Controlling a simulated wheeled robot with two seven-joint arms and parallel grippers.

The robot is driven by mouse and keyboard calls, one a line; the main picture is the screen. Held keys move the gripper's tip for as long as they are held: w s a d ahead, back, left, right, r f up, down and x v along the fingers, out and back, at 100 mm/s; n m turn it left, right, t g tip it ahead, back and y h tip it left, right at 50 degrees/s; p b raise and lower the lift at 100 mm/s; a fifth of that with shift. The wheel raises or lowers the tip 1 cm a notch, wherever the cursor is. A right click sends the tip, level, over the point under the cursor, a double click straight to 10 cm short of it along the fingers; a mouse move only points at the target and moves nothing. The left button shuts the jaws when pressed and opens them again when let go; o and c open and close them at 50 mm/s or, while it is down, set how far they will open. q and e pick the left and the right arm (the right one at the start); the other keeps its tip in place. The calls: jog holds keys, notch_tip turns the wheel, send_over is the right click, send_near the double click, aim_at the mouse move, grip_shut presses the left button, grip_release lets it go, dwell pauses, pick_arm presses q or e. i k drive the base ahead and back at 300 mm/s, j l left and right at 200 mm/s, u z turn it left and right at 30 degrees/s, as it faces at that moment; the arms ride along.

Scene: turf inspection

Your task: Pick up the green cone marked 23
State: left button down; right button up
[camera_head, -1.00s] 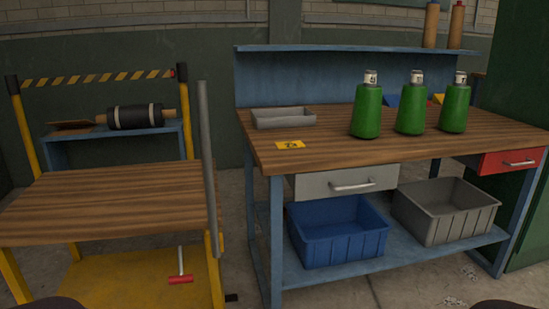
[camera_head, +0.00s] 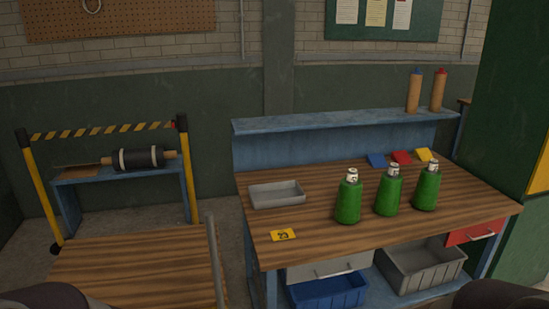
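Three green cones stand upright in a row on the wooden bench top: a left cone (camera_head: 348,201), a middle cone (camera_head: 388,193) and a right cone (camera_head: 427,189). Each has a white top band with dark marks too small to read surely. A yellow card (camera_head: 283,235) lies near the bench's front left edge and appears to read 23. Neither of my grippers is in view; only dark parts of my arms show at the bottom corners.
A grey tray (camera_head: 276,203) lies on the bench (camera_head: 315,228) behind the card. Red (camera_head: 402,157), blue (camera_head: 376,160) and yellow (camera_head: 424,155) pieces lie behind the cones. Two bottles stand on the shelf (camera_head: 330,121). A cart (camera_head: 135,268) stands to the left.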

aim_at(425, 194)
jog(key=i+l, duration=0.1)
jog(key=l, duration=0.5)
jog(key=i+l, duration=0.1)
jog(key=l, duration=0.5)
jog(key=i+l, duration=0.1)
jog(key=l, duration=0.5)
jog(key=i+l, duration=0.1)
jog(key=l, duration=0.5)
jog(key=k+z, duration=0.05)
